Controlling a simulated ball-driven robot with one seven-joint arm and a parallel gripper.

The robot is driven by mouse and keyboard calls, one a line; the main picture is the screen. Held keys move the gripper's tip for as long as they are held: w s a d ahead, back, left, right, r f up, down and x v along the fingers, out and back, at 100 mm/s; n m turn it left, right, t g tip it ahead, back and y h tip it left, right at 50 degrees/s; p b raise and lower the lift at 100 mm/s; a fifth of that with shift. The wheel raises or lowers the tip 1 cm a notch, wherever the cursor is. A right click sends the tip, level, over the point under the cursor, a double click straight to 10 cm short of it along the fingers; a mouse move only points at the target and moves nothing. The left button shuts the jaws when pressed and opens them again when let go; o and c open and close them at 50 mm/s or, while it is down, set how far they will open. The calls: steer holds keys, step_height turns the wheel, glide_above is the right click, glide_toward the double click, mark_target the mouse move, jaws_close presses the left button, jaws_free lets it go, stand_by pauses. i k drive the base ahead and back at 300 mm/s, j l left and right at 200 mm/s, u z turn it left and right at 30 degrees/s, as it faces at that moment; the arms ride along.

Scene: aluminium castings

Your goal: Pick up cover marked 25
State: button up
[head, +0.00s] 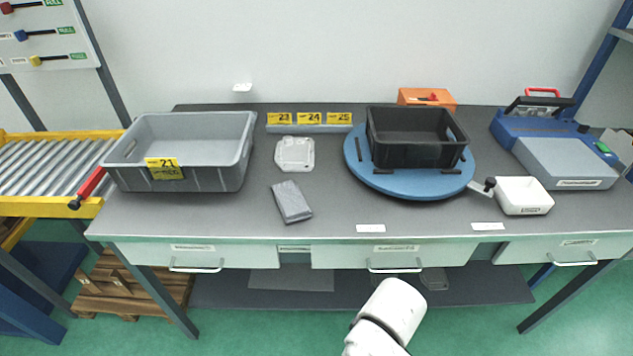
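A yellow label reading 25 (339,118) stands at the right end of a grey bar (308,128) at the back of the table, beside labels 23 (279,118) and 24 (309,118). A pale metallic cover-like casting (295,154) lies on the table in front of the bar, below label 23. I can read no number on it. No cover shows clearly by label 25. My gripper is not in view; only a white part of my arm shows at the bottom, in front of the table.
A grey crate (220,124) marked 21 stands left. A black crate (384,155) sits on a blue turntable (356,173). A dark grey folded piece (291,202) lies in the middle. The front middle is mostly clear.

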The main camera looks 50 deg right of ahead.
mark_target(291, 154)
steer(key=z, duration=0.25)
steer(key=i+j+z, duration=0.15)
steer(key=j+z, duration=0.55)
steer(key=j, duration=0.2)
